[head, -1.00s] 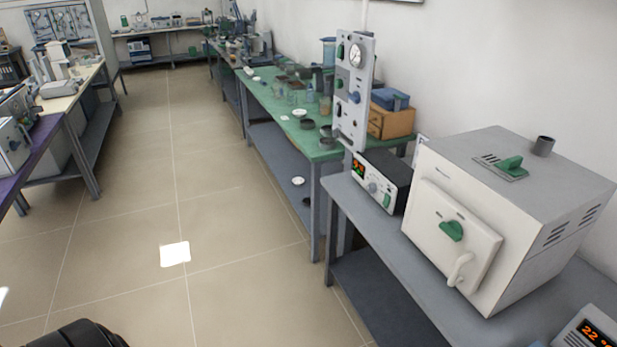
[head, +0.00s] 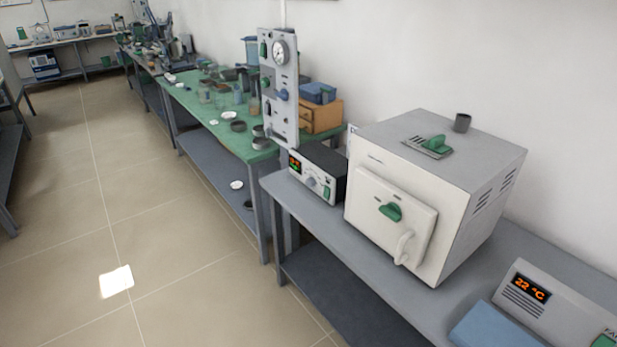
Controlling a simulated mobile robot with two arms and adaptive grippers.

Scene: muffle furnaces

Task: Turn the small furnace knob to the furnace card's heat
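A small white furnace (head: 405,200) stands on the grey bench, its front door facing left. A green knob (head: 390,211) is on the door, and a white handle (head: 403,247) hangs below it. A control box (head: 310,177) with a lit display, a small round knob (head: 312,183) and a green switch sits left of the furnace. I cannot tell which knob the task means, and I cannot read the box's display. No card with a readable heat shows. Neither of my grippers is in view.
A grey unit (head: 557,305) at the lower right shows 22 °C, with a blue block (head: 487,328) in front. A gauge panel (head: 280,88) stands behind the control box. A green bench (head: 205,115) holds dishes and glassware.

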